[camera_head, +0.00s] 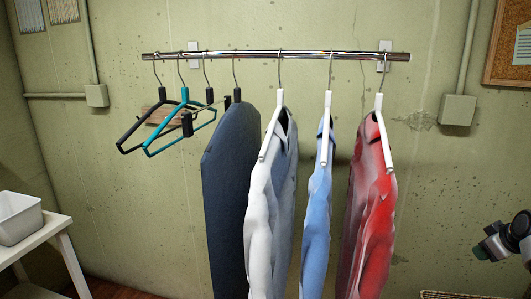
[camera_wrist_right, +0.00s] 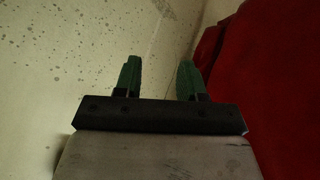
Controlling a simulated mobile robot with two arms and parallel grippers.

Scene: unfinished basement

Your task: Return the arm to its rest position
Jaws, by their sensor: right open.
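My right gripper (camera_head: 481,252) is at the right edge of the head view, well to the right of the hanging clothes. In the right wrist view its two green fingers (camera_wrist_right: 160,82) stand apart with nothing between them. The red shirt (camera_head: 373,205) hangs on a white hanger at the right of the row. Red cloth (camera_wrist_right: 275,75) fills the right side of the wrist view, beside the fingers and apart from them. My left gripper is not in view.
A metal rail (camera_head: 275,56) on the wall holds a dark garment (camera_head: 232,190), a white shirt (camera_head: 268,205), a blue shirt (camera_head: 318,210) and several empty hangers (camera_head: 165,120). A white table (camera_head: 50,240) with a bin (camera_head: 18,218) stands left. A wicker edge (camera_head: 455,295) shows bottom right.

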